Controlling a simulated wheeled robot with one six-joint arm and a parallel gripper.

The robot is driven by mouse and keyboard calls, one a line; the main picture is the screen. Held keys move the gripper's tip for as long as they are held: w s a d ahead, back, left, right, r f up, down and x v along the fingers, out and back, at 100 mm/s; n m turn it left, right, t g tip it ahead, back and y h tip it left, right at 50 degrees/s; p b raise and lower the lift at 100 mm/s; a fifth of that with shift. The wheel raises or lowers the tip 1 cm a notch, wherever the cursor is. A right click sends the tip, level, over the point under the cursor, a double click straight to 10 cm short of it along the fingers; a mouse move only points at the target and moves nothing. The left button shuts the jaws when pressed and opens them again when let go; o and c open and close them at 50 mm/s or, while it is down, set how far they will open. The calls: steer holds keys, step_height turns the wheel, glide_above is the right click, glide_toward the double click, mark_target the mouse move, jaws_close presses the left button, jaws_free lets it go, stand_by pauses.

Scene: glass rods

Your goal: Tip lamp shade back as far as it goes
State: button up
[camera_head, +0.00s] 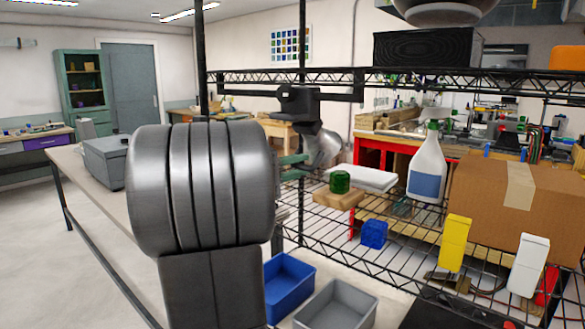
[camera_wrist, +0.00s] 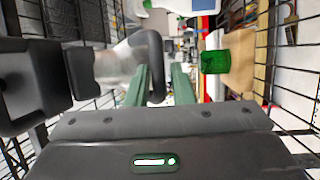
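The lamp hangs from the shelf rail in the head view, with a black bracket and joint (camera_head: 298,100) and a pale grey shade (camera_head: 328,150) below. In the wrist view the shade (camera_wrist: 112,66) is a silvery cone with a thick black rim (camera_wrist: 156,62). It sits left of centre, its axis roughly sideways. My gripper (camera_wrist: 163,82) has two green fingers, parted. The rim shows in the gap between them; I cannot tell whether either finger touches it. In the head view my gripper (camera_head: 297,165) is partly hidden behind my arm, just left of the shade.
A green jar (camera_head: 340,182) on a wooden block (camera_head: 338,198) stands close by the shade. A spray bottle (camera_head: 427,165), a white slab (camera_head: 366,179) and a cardboard box (camera_head: 520,205) are to the right. Blue (camera_head: 288,288) and grey (camera_head: 335,308) bins lie in front. The shelf is wire.

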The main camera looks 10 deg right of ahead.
steer(key=b+v, duration=0.1)
steer(key=v, duration=1.2)
steer(key=shift+a+b, duration=0.35)
steer(key=shift+a, duration=0.05)
steer(key=shift+s+d, duration=0.1)
steer(key=p+x, duration=0.1)
steer(key=x, duration=1.2)
steer(key=shift+d+p, duration=0.3)
steer(key=shift+p, duration=0.1)
